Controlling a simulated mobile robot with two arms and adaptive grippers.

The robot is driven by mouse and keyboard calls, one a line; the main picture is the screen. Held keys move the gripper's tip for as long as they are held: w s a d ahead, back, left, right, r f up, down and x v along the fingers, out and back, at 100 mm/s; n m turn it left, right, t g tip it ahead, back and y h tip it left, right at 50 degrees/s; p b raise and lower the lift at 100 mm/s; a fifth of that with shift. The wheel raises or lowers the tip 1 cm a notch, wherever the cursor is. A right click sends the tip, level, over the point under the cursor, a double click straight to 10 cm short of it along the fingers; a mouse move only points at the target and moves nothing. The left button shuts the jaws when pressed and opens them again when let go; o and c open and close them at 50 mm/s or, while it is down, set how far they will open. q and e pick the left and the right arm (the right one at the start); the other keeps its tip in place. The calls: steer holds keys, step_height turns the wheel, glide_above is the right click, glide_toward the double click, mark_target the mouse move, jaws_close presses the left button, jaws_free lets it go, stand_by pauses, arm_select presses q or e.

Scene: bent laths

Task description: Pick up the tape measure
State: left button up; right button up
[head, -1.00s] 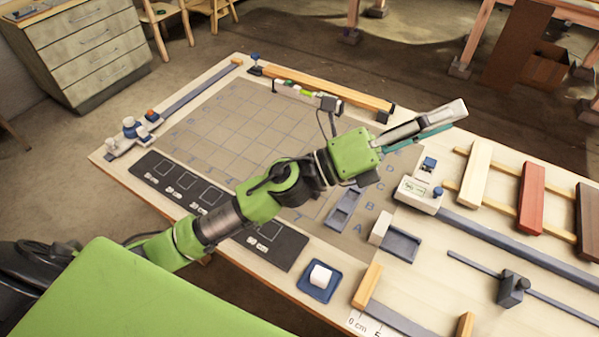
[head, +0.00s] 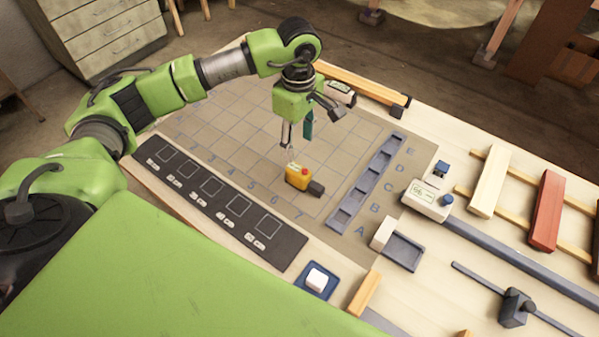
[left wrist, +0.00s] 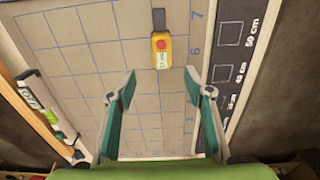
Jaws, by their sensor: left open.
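The tape measure (head: 298,177) is yellow with a red button and a dark end piece. It lies on the gridded mat (head: 232,118), close to the numbers 6 and 7. It also shows in the left wrist view (left wrist: 161,52), top centre, beyond the fingertips. My left gripper (head: 297,142) points down above and behind the tape measure in the head view. In the left wrist view its two teal-padded fingers (left wrist: 163,84) are spread wide, with nothing between them. My right gripper is not in view.
A black strip with marked squares (head: 212,190) runs along the mat's near side. A grey slotted tray (head: 366,182) lies right of the tape measure. A blue dish with a white block (head: 317,281) sits at the near edge. Wooden pieces on rails (head: 545,212) stand at right.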

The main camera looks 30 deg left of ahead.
mark_target(298, 169)
arm_select(q)
step_height(298, 169, down, 7)
steer(key=shift+d+r+p, duration=0.1)
steer(key=shift+r+p, duration=0.1)
steer(key=shift+p, duration=0.6)
steer(key=f+p, duration=0.1)
steer(key=f, duration=0.1)
steer(key=f+p, duration=0.2)
steer(key=shift+s+f, duration=0.2)
steer(key=shift+f, duration=0.5)
jaws_close()
